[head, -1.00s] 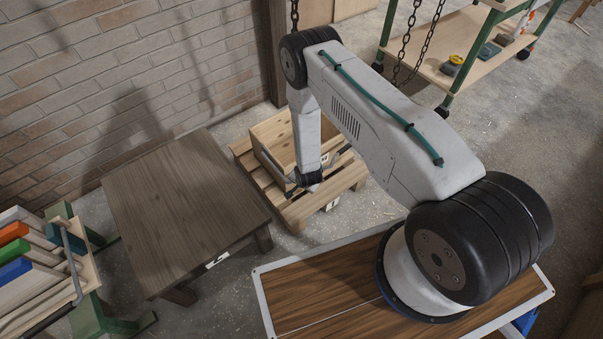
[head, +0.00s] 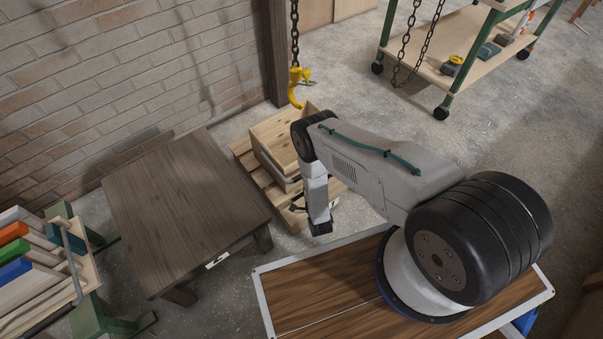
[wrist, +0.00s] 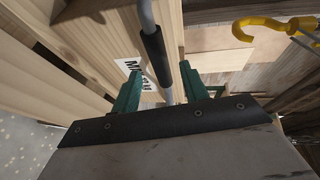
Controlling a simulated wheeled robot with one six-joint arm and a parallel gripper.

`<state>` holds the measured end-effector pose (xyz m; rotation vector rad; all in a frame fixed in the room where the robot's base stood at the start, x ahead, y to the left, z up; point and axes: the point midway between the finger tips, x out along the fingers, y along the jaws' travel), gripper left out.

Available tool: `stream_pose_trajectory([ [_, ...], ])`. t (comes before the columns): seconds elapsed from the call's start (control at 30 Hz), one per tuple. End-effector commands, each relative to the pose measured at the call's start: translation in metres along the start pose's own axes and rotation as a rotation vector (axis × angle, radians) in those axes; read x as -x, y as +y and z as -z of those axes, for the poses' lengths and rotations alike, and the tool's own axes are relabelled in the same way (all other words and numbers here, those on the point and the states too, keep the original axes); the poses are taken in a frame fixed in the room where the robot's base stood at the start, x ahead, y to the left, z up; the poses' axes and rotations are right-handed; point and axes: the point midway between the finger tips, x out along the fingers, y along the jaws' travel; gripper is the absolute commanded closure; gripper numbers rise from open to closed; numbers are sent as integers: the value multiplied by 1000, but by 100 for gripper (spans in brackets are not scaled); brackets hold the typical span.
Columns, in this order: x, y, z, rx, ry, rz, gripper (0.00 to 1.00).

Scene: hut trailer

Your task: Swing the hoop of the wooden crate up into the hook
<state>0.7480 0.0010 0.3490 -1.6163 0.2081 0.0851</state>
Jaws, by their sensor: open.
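The wooden crate (head: 272,132) stands on a pallet in the head view, partly hidden by my arm; its side with black lettering (wrist: 80,50) shows close in the wrist view. Its grey metal hoop (head: 268,166) hangs low along the crate's near side. In the wrist view the hoop's black sleeve (wrist: 154,56) runs between the green fingers of my gripper (wrist: 160,70). The gripper is open, with a gap on each side of the bar. The yellow hook (head: 295,88) hangs on a chain above the crate's far side, and appears at upper right in the wrist view (wrist: 265,28).
The wooden pallet (head: 244,158) lies under the crate. A dark wooden table (head: 180,205) stands to the left, close to the pallet. A brick wall (head: 130,70) is behind. Another chain (head: 405,50) hangs by a green-framed trolley (head: 455,60).

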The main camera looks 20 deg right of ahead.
Motion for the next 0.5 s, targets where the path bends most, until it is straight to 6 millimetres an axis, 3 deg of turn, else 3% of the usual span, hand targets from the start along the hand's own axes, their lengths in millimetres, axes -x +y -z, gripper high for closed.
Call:
stream_pose_trajectory([
  [0.3,-50,0,0,1,1,1,56],
  [0.5,-67,0,0,3,-1,-2,56],
])
